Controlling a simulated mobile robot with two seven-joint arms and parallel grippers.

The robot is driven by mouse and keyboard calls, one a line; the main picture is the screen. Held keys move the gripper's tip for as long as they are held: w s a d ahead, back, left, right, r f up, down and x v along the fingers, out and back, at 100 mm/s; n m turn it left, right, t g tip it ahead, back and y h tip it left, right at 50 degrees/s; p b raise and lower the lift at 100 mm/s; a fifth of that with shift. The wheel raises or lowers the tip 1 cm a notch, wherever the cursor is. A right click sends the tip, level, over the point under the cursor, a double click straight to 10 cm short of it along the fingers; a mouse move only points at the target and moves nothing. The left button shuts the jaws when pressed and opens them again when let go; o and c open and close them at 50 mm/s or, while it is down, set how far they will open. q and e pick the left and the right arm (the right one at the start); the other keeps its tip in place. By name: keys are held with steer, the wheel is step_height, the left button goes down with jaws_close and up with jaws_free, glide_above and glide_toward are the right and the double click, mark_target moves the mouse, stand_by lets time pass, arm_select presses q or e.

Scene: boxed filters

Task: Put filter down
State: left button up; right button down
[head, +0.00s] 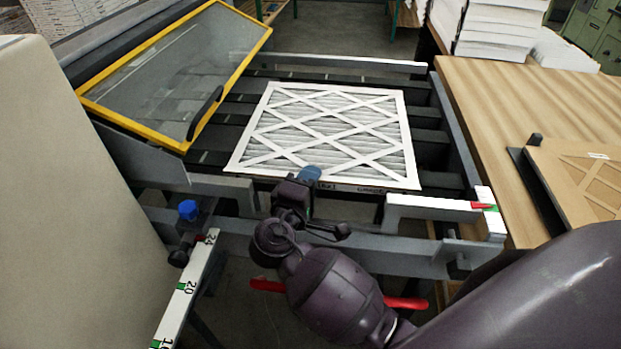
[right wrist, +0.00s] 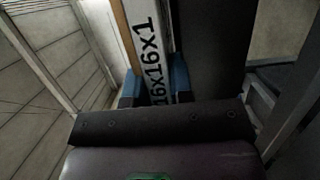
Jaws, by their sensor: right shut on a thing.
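A white-framed pleated filter (head: 326,135) with a diagonal lattice lies over the dark slats of the conveyor frame in the head view. My right gripper (head: 311,175) is at its near edge, its blue fingertip on the frame. In the right wrist view the blue fingertips (right wrist: 155,88) are shut on the filter's edge (right wrist: 145,40), which carries the print "16x16x1". I cannot tell whether the filter's underside touches the slats. My left gripper is not in view.
A yellow-framed clear guard (head: 180,75) stands tilted up at the left. A grey rail with a white face (head: 435,202) runs along the near side. A wooden table (head: 530,110) with a cardboard piece (head: 575,175) is at the right. White boxes (head: 495,28) are stacked behind.

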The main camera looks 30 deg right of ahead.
steer(key=shift+f, duration=0.3)
steer(key=c, duration=1)
jaws_free()
steer(key=shift+r, duration=0.3)
steer(key=shift+s+a, duration=0.1)
steer(key=shift+a, duration=0.1)
steer(key=v, duration=1.1)
steer(key=shift+s+a+b, duration=0.2)
steer(key=shift+s+b, duration=0.05)
steer(key=shift+b, duration=0.2)
